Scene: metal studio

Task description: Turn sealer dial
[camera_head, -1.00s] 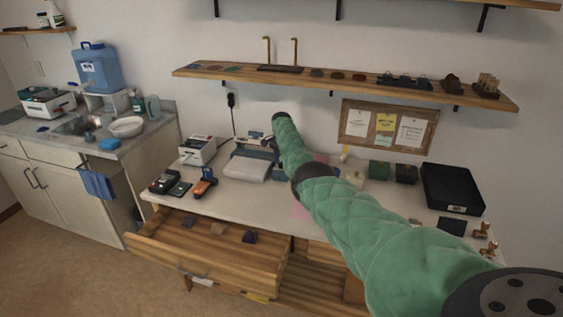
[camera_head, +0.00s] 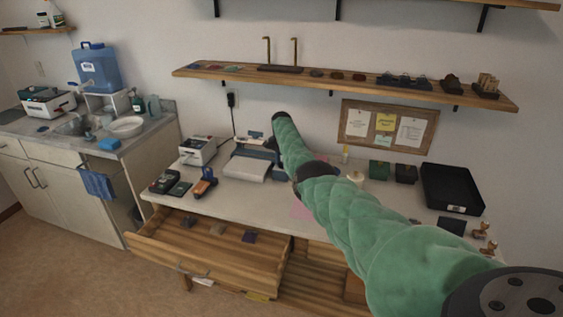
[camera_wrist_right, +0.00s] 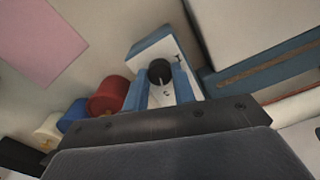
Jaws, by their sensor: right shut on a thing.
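The sealer, a blue and white machine, stands at the back of the workbench in the head view (camera_head: 246,168), partly behind my right arm. In the right wrist view its white and blue body (camera_wrist_right: 150,48) carries a round black dial (camera_wrist_right: 160,70) with a pale mark. My right gripper (camera_wrist_right: 161,82) has its two blue fingers shut on the dial, one on each side. In the head view the dial cannot be made out and the right gripper is mostly hidden near the sealer. My left gripper is not in view.
Red (camera_wrist_right: 108,95), blue and cream rolls lie beside the sealer in the right wrist view. An open wooden drawer (camera_head: 165,249) juts from the bench front. A black tray (camera_head: 452,187) sits at the bench's right. A shelf (camera_head: 340,79) runs above.

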